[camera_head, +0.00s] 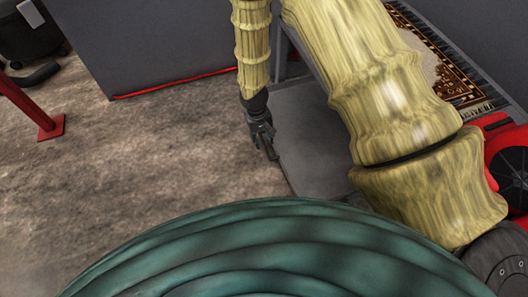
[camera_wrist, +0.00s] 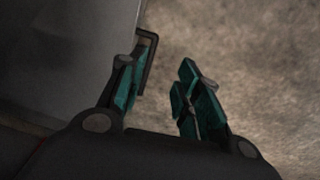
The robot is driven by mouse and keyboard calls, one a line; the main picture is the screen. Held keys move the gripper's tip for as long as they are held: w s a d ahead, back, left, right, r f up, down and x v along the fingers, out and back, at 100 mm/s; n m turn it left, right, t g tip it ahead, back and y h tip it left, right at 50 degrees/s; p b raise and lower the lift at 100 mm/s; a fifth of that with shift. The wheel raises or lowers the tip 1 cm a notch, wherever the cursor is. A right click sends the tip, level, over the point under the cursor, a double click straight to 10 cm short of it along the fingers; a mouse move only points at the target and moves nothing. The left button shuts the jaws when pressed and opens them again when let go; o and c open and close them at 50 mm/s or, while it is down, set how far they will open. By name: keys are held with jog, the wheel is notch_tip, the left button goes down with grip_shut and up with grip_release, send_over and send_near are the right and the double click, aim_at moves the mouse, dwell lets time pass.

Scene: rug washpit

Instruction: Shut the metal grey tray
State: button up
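The metal grey tray (camera_head: 312,150) is a flat grey surface just right of my gripper in the head view. It sticks out beneath the unit that bears the rug, and my arm hides part of it. In the wrist view the tray (camera_wrist: 55,45) fills the upper left. A thin dark handle (camera_wrist: 151,42) stands out from its edge. My gripper (camera_head: 264,138) points down at the tray's left edge. In the wrist view my gripper (camera_wrist: 163,72) has its fingers apart, with the left finger overlapping the handle. I cannot tell whether they touch. Nothing is held between the fingers.
A patterned rug (camera_head: 440,62) lies at the upper right, beside a red machine with a dark round part (camera_head: 510,165). A grey panel (camera_head: 160,45) stands behind. A red post foot (camera_head: 50,128) is at far left. The brown floor (camera_head: 150,150) is clear. A green coiled shape (camera_head: 280,250) fills the bottom.

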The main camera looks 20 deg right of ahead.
jog(key=h+b, duration=0.1)
jog(key=b, duration=0.3)
send_near(265, 146)
jog(key=f+b, duration=0.2)
jog(key=d+f+b, duration=0.1)
jog(key=f+b, duration=0.1)
jog(key=f, duration=0.1)
jog(key=f+b, duration=0.1)
jog(key=f, duration=0.2)
jog(key=shift+s+d+b, duration=0.15)
jog(key=shift+d+b, duration=0.05)
jog(key=shift+b, duration=0.2)
grip_shut()
